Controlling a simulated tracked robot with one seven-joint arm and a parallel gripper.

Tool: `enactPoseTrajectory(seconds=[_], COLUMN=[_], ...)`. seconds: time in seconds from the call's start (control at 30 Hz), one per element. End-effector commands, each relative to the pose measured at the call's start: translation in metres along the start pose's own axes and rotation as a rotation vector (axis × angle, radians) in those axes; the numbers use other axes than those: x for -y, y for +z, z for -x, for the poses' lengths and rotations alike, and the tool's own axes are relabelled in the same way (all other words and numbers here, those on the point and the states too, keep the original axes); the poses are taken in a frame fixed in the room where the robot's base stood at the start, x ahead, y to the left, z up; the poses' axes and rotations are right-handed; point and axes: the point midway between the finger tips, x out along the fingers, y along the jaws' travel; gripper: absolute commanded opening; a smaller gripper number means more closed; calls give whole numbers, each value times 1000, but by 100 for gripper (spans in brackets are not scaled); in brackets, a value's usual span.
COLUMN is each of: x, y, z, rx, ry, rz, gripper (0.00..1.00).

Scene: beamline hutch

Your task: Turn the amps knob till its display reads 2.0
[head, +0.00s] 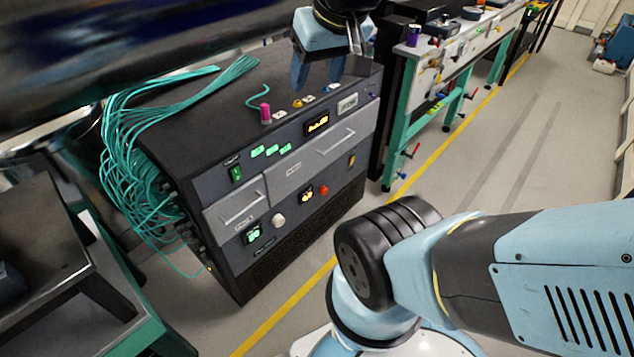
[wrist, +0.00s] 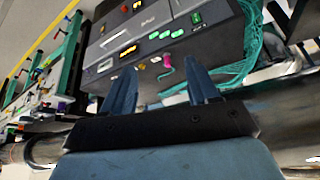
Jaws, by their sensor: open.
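The instrument cabinet (head: 285,172) has a dark front panel. A pale round knob (head: 279,220) sits low on it, between a small green display (head: 254,234) and a small amber display (head: 306,194). The labels and digits are too small to read, so I cannot tell which control is the amps knob. My gripper (head: 318,80) is open and empty above the cabinet's top, well above and behind the pale knob. In the wrist view my gripper (wrist: 160,63) shows two spread blue fingers, with the cabinet (wrist: 150,35) beyond them, upside down.
A magenta plug (head: 265,113) and small parts sit on the cabinet's top edge. Teal cables (head: 130,120) spill down its left side. A dark bench (head: 75,255) stands at left, a green-legged bench (head: 440,70) at back right. The floor (head: 500,145) at right is open.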

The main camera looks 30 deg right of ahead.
Motion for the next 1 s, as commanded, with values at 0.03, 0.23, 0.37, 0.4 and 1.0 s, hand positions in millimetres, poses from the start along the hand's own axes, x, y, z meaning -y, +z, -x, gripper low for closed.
enactPoseTrajectory(seconds=[0.03, 0.23, 0.37, 0.4, 1.0], x=[0, -9, -11, -12, -60], y=[-4, -26, -44, -50, -128], z=[-4, -26, -45, -51, -168], rx=[21, 138, 217, 240, 470], ry=[-7, -74, -134, -153, -484], rz=[-10, -79, -137, -156, -471], gripper=[63, 63, 63, 63, 63])
